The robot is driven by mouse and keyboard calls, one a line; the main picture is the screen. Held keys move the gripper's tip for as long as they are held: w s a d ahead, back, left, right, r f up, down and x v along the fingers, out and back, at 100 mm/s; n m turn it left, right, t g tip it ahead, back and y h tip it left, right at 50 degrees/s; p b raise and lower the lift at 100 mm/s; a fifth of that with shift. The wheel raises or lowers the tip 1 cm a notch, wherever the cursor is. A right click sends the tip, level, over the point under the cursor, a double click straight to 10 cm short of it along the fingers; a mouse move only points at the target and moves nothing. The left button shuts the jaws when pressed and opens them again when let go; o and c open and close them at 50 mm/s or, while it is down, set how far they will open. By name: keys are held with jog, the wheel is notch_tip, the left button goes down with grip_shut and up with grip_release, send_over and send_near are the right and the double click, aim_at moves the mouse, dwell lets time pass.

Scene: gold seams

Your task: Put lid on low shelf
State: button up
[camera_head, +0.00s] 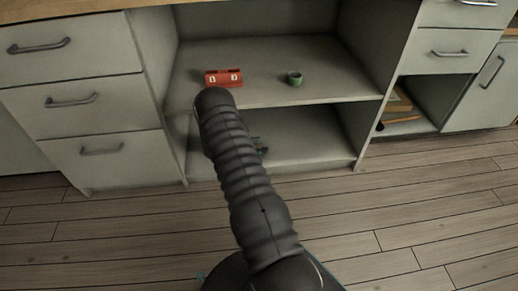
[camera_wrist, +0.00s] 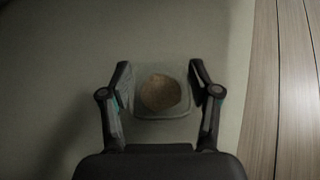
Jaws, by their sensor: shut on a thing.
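The lid (camera_wrist: 162,110) looks like a small grey-green rounded square with a brown round middle. It sits between the fingers of my gripper (camera_wrist: 160,78) in the wrist view, and my gripper is shut on it. Below it is the pale surface of the low shelf (camera_head: 305,145); I cannot tell whether the lid touches it. In the head view my arm reaches into the low opening of the cabinet. Only a small dark part of my gripper (camera_head: 259,146) shows there, and my arm hides the lid.
On the shelf above (camera_head: 310,92) stand a red box (camera_head: 223,78) and a small green cup (camera_head: 294,78). Drawers (camera_head: 85,102) flank the opening on the left. The low shelf looks clear to the right of my arm. The wooden floor (camera_wrist: 290,90) borders the shelf.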

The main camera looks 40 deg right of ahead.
jog(key=shift+f, duration=0.8)
jog(key=o, duration=0.8)
jog(key=shift+f, duration=0.15)
jog(key=shift+c, duration=0.2)
jog(key=shift+a+r, duration=0.1)
jog(key=shift+r, duration=0.15)
jog(key=v, duration=0.7)
jog(key=shift+a+p, duration=0.15)
jog(key=shift+p, duration=0.25)
